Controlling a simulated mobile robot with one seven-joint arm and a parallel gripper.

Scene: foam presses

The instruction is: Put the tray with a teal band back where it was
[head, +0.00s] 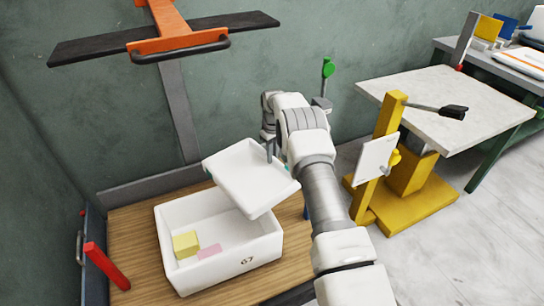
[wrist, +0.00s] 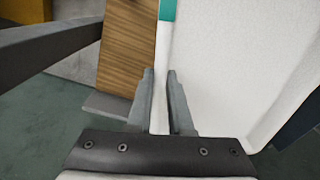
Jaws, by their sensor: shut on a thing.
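The white tray (head: 247,172) is held in the air over the wooden bench, tilted, above the right back part of a white bin. A bit of its teal band shows at its edges in the head view, and the band (wrist: 167,10) also shows in the wrist view. My gripper (wrist: 160,75) is shut on the tray's rim, one finger on each side of it. In the head view my gripper (head: 270,150) is at the tray's back right edge, partly hidden by my arm. The tray looks empty in the head view.
The white bin (head: 250,250), marked 67, holds a yellow block (head: 186,244) and a pink block (head: 209,251) on the wooden bench (head: 130,235). A red post (head: 106,265) stands at left. An orange and black press (head: 165,40) hangs above. A yellow stand (head: 385,160) and grey-topped table (head: 440,105) are at right.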

